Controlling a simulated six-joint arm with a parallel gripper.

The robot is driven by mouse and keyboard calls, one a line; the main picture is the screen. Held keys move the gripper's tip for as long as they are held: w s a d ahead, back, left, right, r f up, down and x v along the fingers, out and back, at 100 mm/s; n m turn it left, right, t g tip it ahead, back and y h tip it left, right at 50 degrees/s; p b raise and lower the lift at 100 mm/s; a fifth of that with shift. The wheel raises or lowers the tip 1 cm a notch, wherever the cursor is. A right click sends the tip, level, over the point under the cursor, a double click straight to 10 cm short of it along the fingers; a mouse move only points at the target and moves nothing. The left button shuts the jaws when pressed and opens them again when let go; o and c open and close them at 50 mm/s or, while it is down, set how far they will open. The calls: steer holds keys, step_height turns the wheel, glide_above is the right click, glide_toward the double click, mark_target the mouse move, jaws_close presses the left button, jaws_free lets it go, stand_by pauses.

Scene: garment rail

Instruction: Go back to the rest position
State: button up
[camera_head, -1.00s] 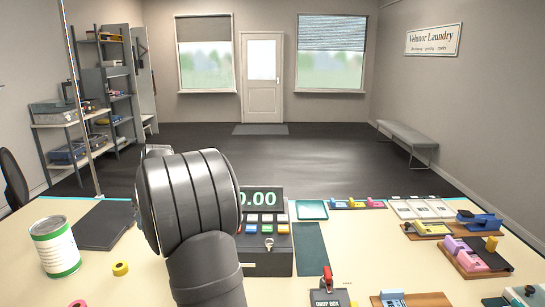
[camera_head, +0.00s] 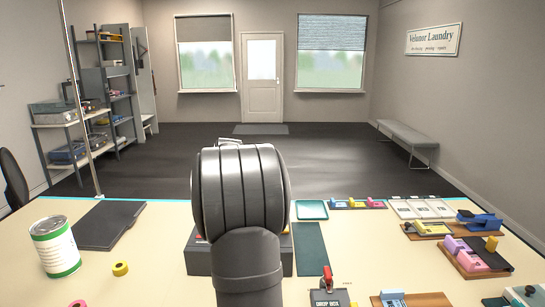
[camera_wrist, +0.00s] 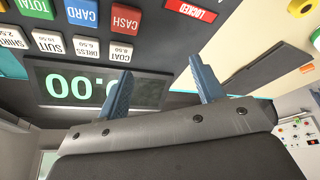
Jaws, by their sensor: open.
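My gripper (camera_wrist: 161,68) is open and empty in the wrist view, with its two blue-grey fingers apart. Beyond the fingers is the cash register (camera_wrist: 150,22), its display (camera_wrist: 95,85) lit with green digits and its labelled keys at the top. In the head view my dark arm stands upright in front of the register, of which only the lower body (camera_head: 200,260) and edges show. The gripper itself is hidden behind the arm there.
The counter holds a can (camera_head: 55,247), a dark flat pad (camera_head: 108,225) and a yellow ring (camera_head: 121,268) on the left. Several small trays and coloured items, such as a stapler-like pink piece (camera_head: 478,253), fill the right. A red-handled drop box (camera_head: 328,285) is near the front.

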steer(key=d+m+h, duration=0.1)
steer(key=d+m, duration=0.4)
steer(key=d, duration=1.8)
steer(key=shift+w+d+t+h, duration=0.15)
steer(key=shift+d+t+h, duration=0.15)
steer(key=shift+t+h, duration=0.1)
steer(key=shift+o, duration=0.5)
